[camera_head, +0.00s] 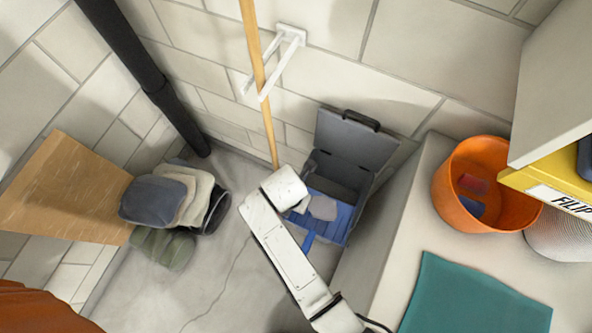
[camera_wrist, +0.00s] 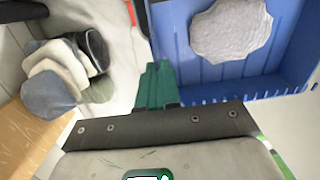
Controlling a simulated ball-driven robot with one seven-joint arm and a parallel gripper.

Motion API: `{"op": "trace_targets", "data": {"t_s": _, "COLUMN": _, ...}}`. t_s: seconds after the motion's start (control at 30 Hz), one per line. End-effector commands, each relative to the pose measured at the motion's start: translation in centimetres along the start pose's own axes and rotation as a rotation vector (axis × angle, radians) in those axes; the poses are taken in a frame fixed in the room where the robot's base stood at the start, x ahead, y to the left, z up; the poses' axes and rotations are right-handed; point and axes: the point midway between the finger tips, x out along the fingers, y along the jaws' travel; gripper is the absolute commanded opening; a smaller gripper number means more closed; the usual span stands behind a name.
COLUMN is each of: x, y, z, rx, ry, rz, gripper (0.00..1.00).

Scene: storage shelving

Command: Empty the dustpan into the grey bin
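The grey bin (camera_head: 355,145) stands in the corner by the wall with its lid raised. The blue dustpan (camera_head: 338,222) is at the bin's front, and a grey clump (camera_head: 322,207) lies on it. Its blue handle (camera_head: 308,241) points down and left. The wrist view shows the dustpan (camera_wrist: 285,65) at upper right, with the clump (camera_wrist: 232,30) on it. My gripper's green fingers (camera_wrist: 156,86) show beside the dustpan's left edge. No gap shows between them, and whether anything is held is hidden. In the head view my arm covers the fingers.
A wooden pole (camera_head: 258,70) hangs in a white wall bracket (camera_head: 290,35). An orange tub (camera_head: 455,200) and a teal mat (camera_head: 470,295) are on the right counter.

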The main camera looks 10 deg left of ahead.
Motion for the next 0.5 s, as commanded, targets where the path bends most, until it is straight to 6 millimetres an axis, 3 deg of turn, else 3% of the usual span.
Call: {"op": "trace_targets", "data": {"t_s": 0.5, "x": 0.0, "y": 0.1, "z": 3.2, "rx": 0.006, "ry": 0.454, "rz": 0.005, "gripper": 0.0}}
